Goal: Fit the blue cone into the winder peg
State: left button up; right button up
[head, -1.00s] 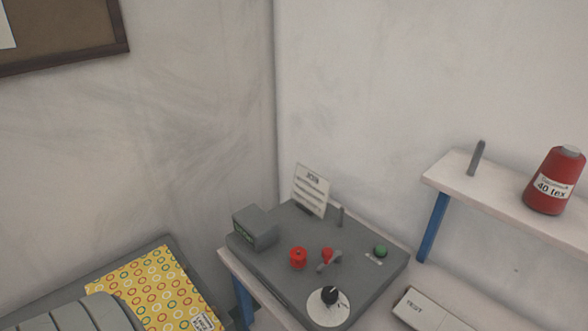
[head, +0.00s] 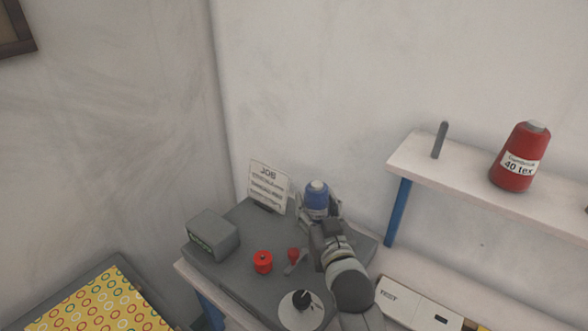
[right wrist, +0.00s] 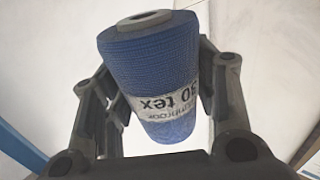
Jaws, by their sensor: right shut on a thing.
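The blue cone (head: 316,195), with a pale top and a white "30 tex" label, is in my right gripper (head: 318,210), over the back right part of the grey winder box (head: 237,275). In the right wrist view the cone (right wrist: 150,55) sits between the two fingers, leaning slightly, its pale tip with the hole toward the top of the picture. The winder peg is not visible now; the cone and gripper cover that area, so I cannot tell whether the cone is over the peg or around it. My left gripper is out of view.
A job card (head: 268,187) stands close left of the cone. The box carries a red knob (head: 263,262) and a white dial (head: 301,310). A shelf (head: 470,190) at right holds a grey peg (head: 439,140) and a red cone (head: 519,157). A white tester (head: 410,308) lies at lower right.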

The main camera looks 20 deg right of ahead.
jog(key=w+r, duration=0.3)
jog(key=w, duration=0.7)
jog(key=shift+w+d+r+m+h+b, duration=0.15)
jog(key=shift+w+m+h+b, duration=0.15)
jog(key=shift+w, duration=0.05)
jog(key=shift+f+b, duration=1.3)
jog(key=shift+f, duration=1.15)
jog(key=shift+s+p, duration=0.1)
jog(key=shift+p, duration=0.55)
jog(key=shift+f+b, duration=1.15)
jog(key=shift+f, duration=0.6)
